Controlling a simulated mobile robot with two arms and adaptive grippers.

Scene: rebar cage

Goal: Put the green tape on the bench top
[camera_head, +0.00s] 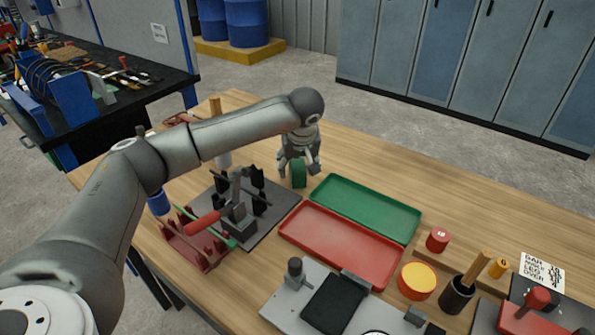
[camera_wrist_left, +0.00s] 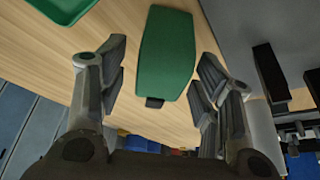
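In the left wrist view the tape (camera_wrist_left: 166,52) sits between the spread fingers of my left gripper (camera_wrist_left: 160,62), with a visible gap on each side. The gripper is open and not closed on the tape. The tape looks to rest on the wood, but its underside is hidden. My right gripper is not in view.
A green tray (camera_head: 368,206) and a red tray (camera_head: 340,246) lie to the right, empty. A dark fixture plate (camera_head: 277,212) with clamps and a red-handled tool stands close on the left. Bare wood lies behind the green tray.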

